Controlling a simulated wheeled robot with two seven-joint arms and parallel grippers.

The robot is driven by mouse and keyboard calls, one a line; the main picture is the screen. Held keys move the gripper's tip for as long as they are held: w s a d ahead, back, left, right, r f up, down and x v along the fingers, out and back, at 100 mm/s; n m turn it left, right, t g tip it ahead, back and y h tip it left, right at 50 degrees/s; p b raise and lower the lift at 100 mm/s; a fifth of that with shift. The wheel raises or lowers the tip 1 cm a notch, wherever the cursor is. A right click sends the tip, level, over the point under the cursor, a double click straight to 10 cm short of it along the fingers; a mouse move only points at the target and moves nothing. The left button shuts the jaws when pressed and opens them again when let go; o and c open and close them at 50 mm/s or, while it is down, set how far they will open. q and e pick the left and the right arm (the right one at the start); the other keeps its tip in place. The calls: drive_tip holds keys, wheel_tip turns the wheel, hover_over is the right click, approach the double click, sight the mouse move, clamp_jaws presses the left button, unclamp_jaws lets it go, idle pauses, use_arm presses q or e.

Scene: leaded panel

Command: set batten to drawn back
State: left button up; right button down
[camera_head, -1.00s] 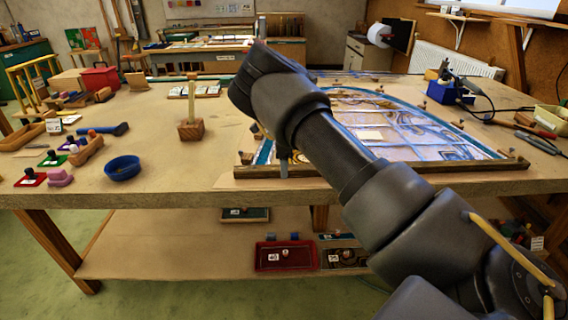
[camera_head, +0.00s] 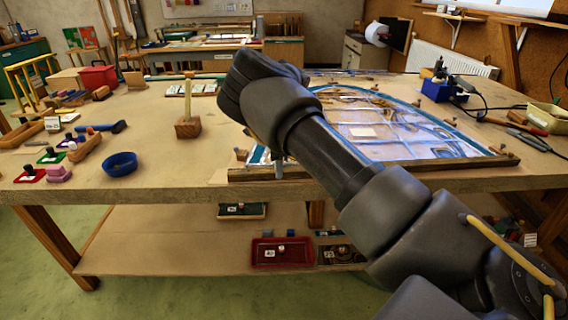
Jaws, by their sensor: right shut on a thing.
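The batten (camera_head: 400,167) is a long brown wooden strip along the front edge of the leaded panel (camera_head: 385,130), near the table's front edge. My right arm reaches in from the right across the panel. Its gripper (camera_head: 279,170) points down at the batten's left part, and only a grey finger shows below the wrist, in front of the wood. The gripper is shut on the batten as far as shows; the contact itself is mostly hidden by my arm. My left gripper is out of view.
A wooden block with an upright stick (camera_head: 187,128) stands left of the panel. A blue bowl (camera_head: 120,165) and a blue-handled hammer (camera_head: 105,127) lie further left. A soldering stand (camera_head: 440,88) and tools are at right. The table front between bowl and batten is clear.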

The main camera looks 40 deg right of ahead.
drive_tip(key=shift+s+a, duration=0.45)
drive_tip(key=shift+s, duration=0.1)
drive_tip(key=c, duration=1.3)
unclamp_jaws()
drive_tip(key=shift+o, duration=1.4)
drive_tip(key=shift+d, duration=0.1)
drive_tip(key=shift+r, duration=0.5)
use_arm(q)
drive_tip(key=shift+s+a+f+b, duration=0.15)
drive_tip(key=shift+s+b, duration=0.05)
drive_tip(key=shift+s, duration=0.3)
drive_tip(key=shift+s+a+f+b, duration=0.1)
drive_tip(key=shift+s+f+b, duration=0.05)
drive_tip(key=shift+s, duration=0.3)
use_arm(e)
wheel_tip(320, 180, up, 10)
drive_tip(key=shift+f, duration=0.15)
